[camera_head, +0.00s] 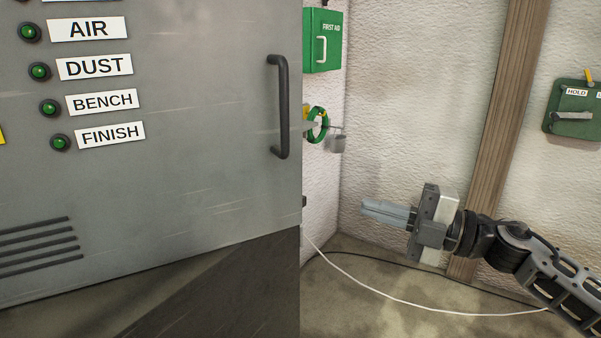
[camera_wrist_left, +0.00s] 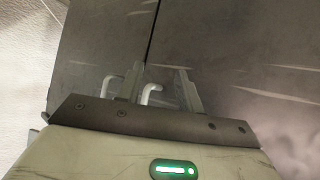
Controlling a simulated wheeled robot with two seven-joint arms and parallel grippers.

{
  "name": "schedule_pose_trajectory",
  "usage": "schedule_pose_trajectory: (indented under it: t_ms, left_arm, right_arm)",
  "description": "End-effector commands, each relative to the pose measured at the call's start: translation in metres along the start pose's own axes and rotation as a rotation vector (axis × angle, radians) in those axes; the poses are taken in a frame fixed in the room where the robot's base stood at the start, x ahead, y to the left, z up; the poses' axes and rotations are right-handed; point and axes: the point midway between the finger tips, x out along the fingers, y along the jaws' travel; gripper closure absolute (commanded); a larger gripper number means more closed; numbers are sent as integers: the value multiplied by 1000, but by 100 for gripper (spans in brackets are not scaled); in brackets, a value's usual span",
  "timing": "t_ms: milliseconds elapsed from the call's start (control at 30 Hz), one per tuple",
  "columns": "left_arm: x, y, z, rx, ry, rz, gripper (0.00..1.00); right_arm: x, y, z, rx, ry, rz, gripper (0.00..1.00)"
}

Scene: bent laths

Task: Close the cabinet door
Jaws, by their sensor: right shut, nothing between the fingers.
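A grey metal cabinet door (camera_head: 200,180) fills the left of the head view. It carries a dark upright bar handle (camera_head: 281,107) near its right edge. I cannot tell how far it stands open. My right gripper (camera_head: 364,211) is shut and empty, right of the door and apart from it, pointing left. My left gripper (camera_wrist_left: 162,88) shows only in the left wrist view. Its two fingers are apart before dark grey panels (camera_wrist_left: 230,50) with a vertical seam. A pale bent handle (camera_wrist_left: 151,94) shows between the fingers; contact cannot be told.
A green first aid box (camera_head: 322,41) and a green ring (camera_head: 317,124) are at the wall beside the door. A wooden post (camera_head: 508,110) and a green switch box (camera_head: 573,108) are at the back wall. A white cable (camera_head: 400,303) crosses the floor.

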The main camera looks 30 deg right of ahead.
Motion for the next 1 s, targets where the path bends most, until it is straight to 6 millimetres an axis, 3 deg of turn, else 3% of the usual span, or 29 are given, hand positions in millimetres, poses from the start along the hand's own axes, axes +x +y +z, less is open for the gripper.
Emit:
schedule_pose_trajectory:
  t_ms: [100,200,367,733,1000]
  left_arm:
    - [1,-1,1,3,-4,-2,64]
    - [1,-1,0,4,-2,-3,64]
    - [1,-1,-2,5,1,-3,64]
    - [8,-1,4,0,9,0,64]
    - [7,1,0,-13,27,7,64]
  right_arm:
    - [3,22,-12,-128,83,-75,100]
    - [7,26,-16,-162,106,-99,100]
    - [28,25,-19,-166,111,-101,100]
    - [102,15,-25,-167,108,-97,100]
    - [120,19,-9,-162,102,-91,100]
